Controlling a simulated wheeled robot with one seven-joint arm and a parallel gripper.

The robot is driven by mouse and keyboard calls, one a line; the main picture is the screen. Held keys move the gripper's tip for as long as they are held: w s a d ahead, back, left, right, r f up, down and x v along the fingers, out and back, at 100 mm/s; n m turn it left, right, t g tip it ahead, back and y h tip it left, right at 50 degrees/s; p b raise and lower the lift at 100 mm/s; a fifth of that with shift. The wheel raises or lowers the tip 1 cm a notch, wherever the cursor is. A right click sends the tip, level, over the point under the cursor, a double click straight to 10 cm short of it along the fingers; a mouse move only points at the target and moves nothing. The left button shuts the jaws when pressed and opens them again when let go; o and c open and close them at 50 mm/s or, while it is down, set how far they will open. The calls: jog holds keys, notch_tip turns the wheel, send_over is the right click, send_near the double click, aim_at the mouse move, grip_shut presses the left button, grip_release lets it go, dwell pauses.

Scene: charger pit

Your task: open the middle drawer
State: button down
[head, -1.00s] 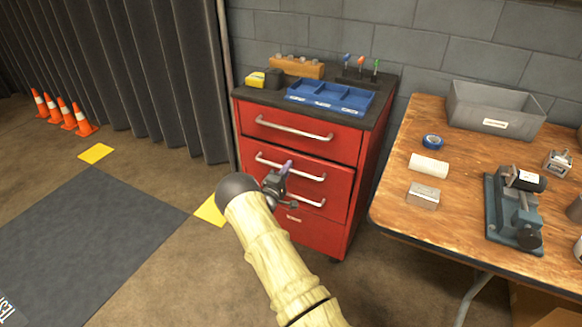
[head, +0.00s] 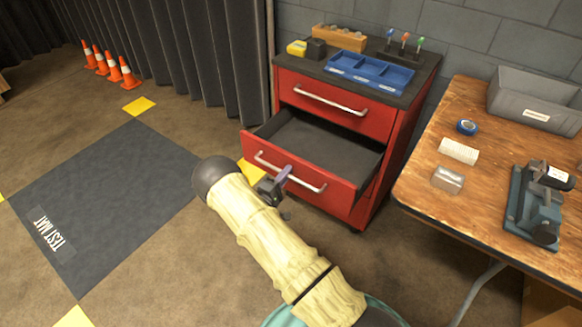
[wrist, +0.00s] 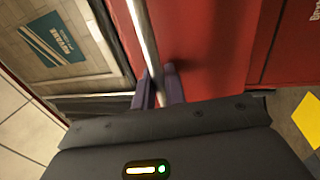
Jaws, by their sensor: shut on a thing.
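The red tool cabinet (head: 385,140) has a dark top and stands against the grey wall. Its middle drawer (head: 330,190) is pulled well out, and its dark, empty-looking inside shows. My gripper (head: 283,178) is at the middle of that drawer's silver handle (head: 308,184). In the wrist view the fingers (wrist: 160,88) are shut around the handle bar (wrist: 143,38), close against the red drawer front (wrist: 205,45). The top drawer (head: 335,103) is closed. The bottom drawer is mostly hidden below the middle one.
A wooden workbench (head: 420,190) stands right of the cabinet, with a grey bin (head: 535,100), blue tape (head: 466,127) and a vise (head: 535,205). A blue tray (head: 370,72) sits on the cabinet. Open floor with a dark test mat (head: 110,200) lies left.

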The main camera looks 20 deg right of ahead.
jog(key=shift+s+d+f, duration=0.1)
jog(key=c, duration=1.8)
grip_release()
jog(key=shift+c, duration=0.2)
jog(key=p+v, duration=0.1)
jog(key=v, duration=1.6)
jog(key=shift+a+p, duration=0.2)
jog(key=shift+p, duration=0.1)
jog(key=shift+s, duration=0.1)
